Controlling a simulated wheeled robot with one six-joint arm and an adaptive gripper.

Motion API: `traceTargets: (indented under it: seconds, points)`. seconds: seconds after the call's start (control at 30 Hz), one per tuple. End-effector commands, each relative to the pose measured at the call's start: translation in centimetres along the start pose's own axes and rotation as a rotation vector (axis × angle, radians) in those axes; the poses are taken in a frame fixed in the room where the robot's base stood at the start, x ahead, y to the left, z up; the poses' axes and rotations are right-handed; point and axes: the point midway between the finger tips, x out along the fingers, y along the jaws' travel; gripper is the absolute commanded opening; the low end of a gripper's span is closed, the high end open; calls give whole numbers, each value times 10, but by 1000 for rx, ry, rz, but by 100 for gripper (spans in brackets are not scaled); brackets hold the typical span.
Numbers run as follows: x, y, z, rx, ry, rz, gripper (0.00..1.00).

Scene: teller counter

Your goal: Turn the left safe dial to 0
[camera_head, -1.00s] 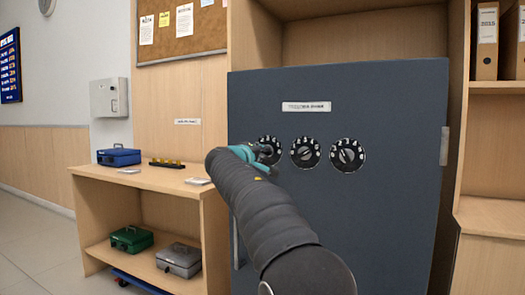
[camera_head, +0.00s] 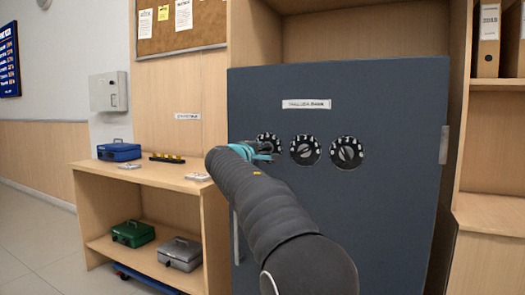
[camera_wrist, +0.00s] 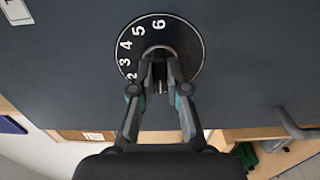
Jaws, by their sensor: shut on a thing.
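The left safe dial (camera_head: 267,138) is a round black disc with white numbers on the front of a dark blue-grey safe (camera_head: 350,220). In the wrist view the left dial (camera_wrist: 188,37) shows 2, 3, 4, 5 and 6 along its left and upper edge; the rest of its face is hidden or blank. My gripper (camera_wrist: 160,80) is shut on the dial's knob at the dial's middle. In the head view my gripper (camera_head: 263,150) covers the lower part of this dial. The middle dial (camera_head: 305,150) and right dial (camera_head: 347,153) are uncovered.
A wooden shelf (camera_head: 175,182) at the left bears a blue cash box (camera_head: 119,151). A green box (camera_head: 133,233) and a grey box (camera_head: 180,253) stand on its lower board. Binders (camera_head: 487,40) stand at the right. A vertical handle (camera_head: 236,240) is on the safe's left side.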

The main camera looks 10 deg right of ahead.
Motion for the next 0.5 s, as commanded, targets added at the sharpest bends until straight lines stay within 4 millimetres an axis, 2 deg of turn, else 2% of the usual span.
traceTargets:
  seconds: [0.13,0.17,0.2,0.23,0.27,0.5]
  points:
    - [0,-1,0,-2,-1,-1,0]
    - [0,-1,0,-2,-1,-1,19]
    - [0,-1,0,-2,-1,-1,29]
    - [0,-1,0,-2,-1,-1,37]
    - [0,-1,0,-2,-1,-1,40]
    - [0,0,0,-1,0,0,40]
